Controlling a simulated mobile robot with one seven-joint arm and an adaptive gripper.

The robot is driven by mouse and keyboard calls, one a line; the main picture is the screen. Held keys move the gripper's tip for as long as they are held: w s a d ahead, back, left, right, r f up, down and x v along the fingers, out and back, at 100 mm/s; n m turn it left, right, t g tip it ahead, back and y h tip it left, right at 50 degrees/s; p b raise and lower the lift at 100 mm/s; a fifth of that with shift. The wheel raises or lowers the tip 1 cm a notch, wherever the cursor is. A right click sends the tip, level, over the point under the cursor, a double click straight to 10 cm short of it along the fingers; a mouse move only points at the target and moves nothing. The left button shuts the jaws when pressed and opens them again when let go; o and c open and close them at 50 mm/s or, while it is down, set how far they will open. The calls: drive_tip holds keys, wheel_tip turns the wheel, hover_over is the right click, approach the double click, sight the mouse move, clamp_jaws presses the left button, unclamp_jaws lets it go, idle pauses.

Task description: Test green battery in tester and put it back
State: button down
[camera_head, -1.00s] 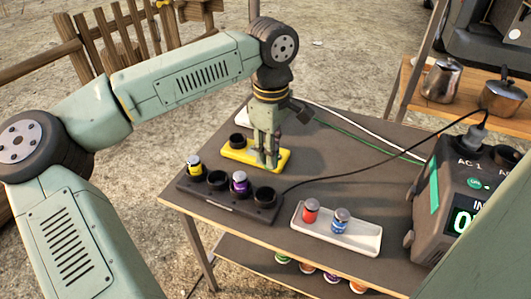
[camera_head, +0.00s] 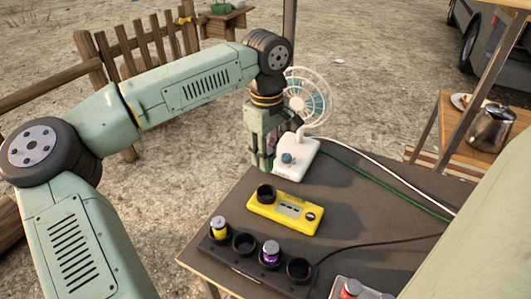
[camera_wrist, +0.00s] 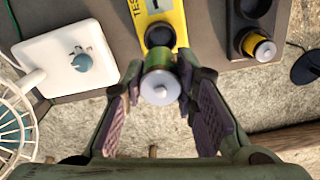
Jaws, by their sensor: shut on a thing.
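My gripper (camera_head: 262,155) is shut on the green battery (camera_wrist: 160,82), which shows between the fingers in the wrist view, end toward the camera. My gripper is past the far-left table edge, beside the white fan base. The yellow tester (camera_head: 284,213) lies on the table nearer the robot, apart from the fingers. Its round dark socket (camera_head: 266,193) looks empty. The wrist view also shows the tester (camera_wrist: 167,14). The dark battery rack (camera_head: 258,263) holds a yellow battery (camera_head: 219,228) and a purple battery (camera_head: 271,252), with two other dark slots between and beside them.
The white fan (camera_head: 304,98) on its base (camera_head: 297,160) stands close right of my gripper. Cables run across the table to the right. A white tray with a red battery (camera_head: 350,289) is at the bottom edge. Table room right of the tester is clear.

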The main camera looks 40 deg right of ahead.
drive_tip(key=shift+f+b, duration=3.35)
drive_tip(key=shift+f, duration=1.85)
drive_tip(key=c, duration=1.2)
unclamp_jaws()
drive_tip(key=shift+r, duration=0.15)
wheel_tip(320, 180, up, 12)
drive_tip(key=shift+f, duration=0.1)
